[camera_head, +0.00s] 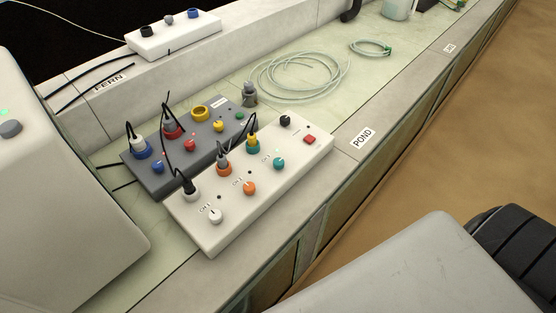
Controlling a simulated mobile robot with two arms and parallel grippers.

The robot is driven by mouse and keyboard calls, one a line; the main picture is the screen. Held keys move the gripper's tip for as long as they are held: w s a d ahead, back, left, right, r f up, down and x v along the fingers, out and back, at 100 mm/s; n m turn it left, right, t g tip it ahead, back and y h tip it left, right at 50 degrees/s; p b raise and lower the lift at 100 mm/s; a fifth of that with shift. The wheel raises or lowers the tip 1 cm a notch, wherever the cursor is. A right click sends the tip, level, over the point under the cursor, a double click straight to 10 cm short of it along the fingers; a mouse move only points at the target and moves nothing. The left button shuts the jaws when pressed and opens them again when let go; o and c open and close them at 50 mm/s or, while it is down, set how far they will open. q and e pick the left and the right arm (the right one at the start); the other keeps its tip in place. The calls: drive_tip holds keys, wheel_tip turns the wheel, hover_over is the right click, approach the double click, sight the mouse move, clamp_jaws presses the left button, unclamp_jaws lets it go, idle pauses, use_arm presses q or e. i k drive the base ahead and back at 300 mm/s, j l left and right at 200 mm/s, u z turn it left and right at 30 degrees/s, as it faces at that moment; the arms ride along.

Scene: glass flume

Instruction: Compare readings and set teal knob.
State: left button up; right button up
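The teal knob (279,163) sits on a white box (235,225) on the bench, in the row with an orange knob (249,188) and a white knob (215,215). Black leads plug into white, orange and teal-ringed sockets behind these knobs. Readings are not legible. Neither gripper is in view; pale parts of my body show at the left and lower right.
A red button (309,139) and black knob (286,120) are on the white box's right end. Coiled clear tubing (300,78) lies beyond. Another white box (174,36) stands on the back ledge, near a FERN label (109,83). A POND label (362,137) marks the front edge.

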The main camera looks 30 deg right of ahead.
sight(278, 162)
drive_tip(key=k+j, duration=0.15)
drive_tip(key=k+j+u, duration=0.3)
drive_tip(key=j+u, duration=0.15)
drive_tip(key=j, duration=0.15)
drive_tip(key=k+j+u, duration=0.2)
drive_tip(key=j+u, duration=0.2)
drive_tip(key=j, duration=0.25)
drive_tip(key=u, duration=0.8)
drive_tip(key=k+l, duration=0.2)
drive_tip(key=l, duration=0.4)
drive_tip(key=k+l+u, duration=0.1)
drive_tip(key=l, duration=0.55)
drive_tip(key=k+l+u, duration=0.1)
drive_tip(key=k+l, duration=0.2)
drive_tip(key=l, duration=0.3)
drive_tip(key=k+l, duration=0.2)
drive_tip(key=l, duration=0.35)
drive_tip(key=k+l+u, duration=0.1)
drive_tip(key=k+l, duration=0.15)
drive_tip(key=l, duration=0.35)
drive_tip(key=k+l, duration=0.25)
drive_tip(key=l, duration=0.3)
drive_tip(key=k+l+u, duration=0.15)
drive_tip(key=l, duration=0.45)
drive_tip(key=k+l, duration=0.35)
drive_tip(key=l, duration=0.2)
